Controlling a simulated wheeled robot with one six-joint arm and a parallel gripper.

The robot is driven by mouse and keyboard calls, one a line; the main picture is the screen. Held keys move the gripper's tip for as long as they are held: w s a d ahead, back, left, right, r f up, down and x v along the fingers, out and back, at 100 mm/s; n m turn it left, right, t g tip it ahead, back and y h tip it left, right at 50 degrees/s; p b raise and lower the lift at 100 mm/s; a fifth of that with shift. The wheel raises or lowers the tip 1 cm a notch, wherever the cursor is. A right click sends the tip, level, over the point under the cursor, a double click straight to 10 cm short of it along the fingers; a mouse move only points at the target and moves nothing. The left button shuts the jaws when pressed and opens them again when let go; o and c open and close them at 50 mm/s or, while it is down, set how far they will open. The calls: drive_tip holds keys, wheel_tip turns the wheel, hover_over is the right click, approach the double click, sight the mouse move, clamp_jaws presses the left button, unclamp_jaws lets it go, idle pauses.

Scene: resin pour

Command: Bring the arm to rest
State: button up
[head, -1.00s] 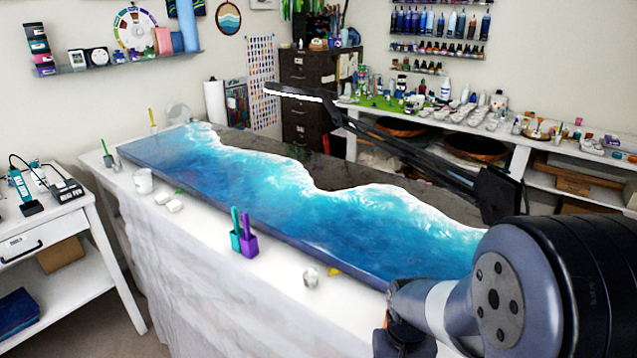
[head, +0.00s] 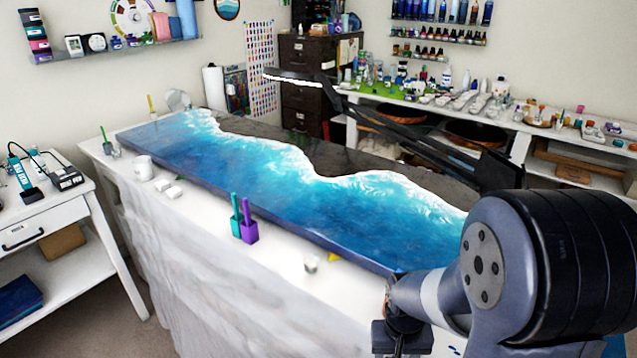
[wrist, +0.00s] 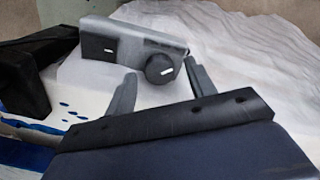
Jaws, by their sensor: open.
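My arm fills the lower right of the head view, over the near right end of the table. My gripper (wrist: 160,86) shows in the wrist view with its two grey fingers apart and nothing between them. Beyond the fingertips lies a grey box-like device (wrist: 148,42) with a black square panel and a round black knob; the fingers do not appear to hold it. The gripper's fingers cannot be made out in the head view.
A long blue resin ocean slab (head: 250,185) lies on the white-draped table (head: 215,265). A black lamp arm (head: 400,140) reaches over the slab.

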drive_tip(key=shift+f+m, duration=0.15)
drive_tip(key=shift+m, duration=0.25)
drive_tip(key=m+p, duration=0.1)
drive_tip(key=m, duration=0.2)
drive_tip(key=m+p, duration=0.1)
drive_tip(key=m, duration=0.5)
drive_tip(key=shift+w+r, duration=0.1)
drive_tip(key=shift+r, duration=0.2)
wheel_tip(320, 180, up, 10)
drive_tip(key=shift+a+r, duration=0.1)
